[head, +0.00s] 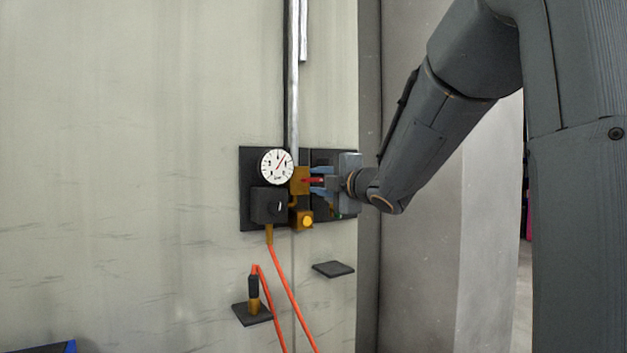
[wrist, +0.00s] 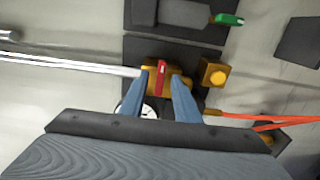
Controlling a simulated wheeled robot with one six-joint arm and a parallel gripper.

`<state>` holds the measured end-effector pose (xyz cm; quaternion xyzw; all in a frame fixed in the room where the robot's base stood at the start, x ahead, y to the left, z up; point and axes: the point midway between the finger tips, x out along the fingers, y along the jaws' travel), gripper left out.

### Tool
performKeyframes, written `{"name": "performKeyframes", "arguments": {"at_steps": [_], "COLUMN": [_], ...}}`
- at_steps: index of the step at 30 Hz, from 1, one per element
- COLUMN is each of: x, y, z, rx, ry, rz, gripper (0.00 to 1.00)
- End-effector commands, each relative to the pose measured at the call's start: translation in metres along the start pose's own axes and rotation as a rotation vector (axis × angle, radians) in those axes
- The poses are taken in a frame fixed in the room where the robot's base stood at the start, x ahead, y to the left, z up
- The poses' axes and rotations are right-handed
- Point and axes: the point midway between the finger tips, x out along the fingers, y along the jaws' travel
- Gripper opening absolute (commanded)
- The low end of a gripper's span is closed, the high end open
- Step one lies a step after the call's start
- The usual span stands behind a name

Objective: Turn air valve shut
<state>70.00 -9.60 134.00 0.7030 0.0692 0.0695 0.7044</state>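The air valve is a brass body (head: 300,181) with a red lever (head: 313,180), on a dark wall panel beside a white gauge. In the wrist view the brass body (wrist: 150,76) lies across the pipe line and the red lever (wrist: 162,75) stands between my blue fingers. My gripper (head: 318,180) reaches in from the right; it also shows in the wrist view (wrist: 160,84). Its fingers are apart, one on each side of the lever, with brass visible in the gaps. The fingers partly hide the lever in the head view.
The gauge (head: 276,166) sits left of the valve, above a black box (head: 269,205). A yellow button (head: 307,222) is just below the valve. A green handle (wrist: 228,19) is nearby. An orange hose (head: 285,285) hangs below; small shelves (head: 333,269) jut out beneath.

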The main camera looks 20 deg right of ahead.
Motion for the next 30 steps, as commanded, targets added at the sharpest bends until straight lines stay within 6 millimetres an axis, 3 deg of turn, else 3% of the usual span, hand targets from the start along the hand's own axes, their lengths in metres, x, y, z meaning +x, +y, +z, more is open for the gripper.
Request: {"name": "performKeyframes", "arguments": {"at_steps": [11,12,17,30], "x": [0.0086,0.0085,0.0084,0.0080], "y": [-0.0006,-0.0006,-0.0007,-0.0003], "z": [-0.0004,-0.0003,-0.0003,-0.0004], "rx": [0.002,0.002,0.002,0.061], "ry": [0.000,0.000,0.000,0.000], "rz": [0.000,0.000,0.000,-0.002], "gripper": [0.29,0.27,0.00,0.00]}}
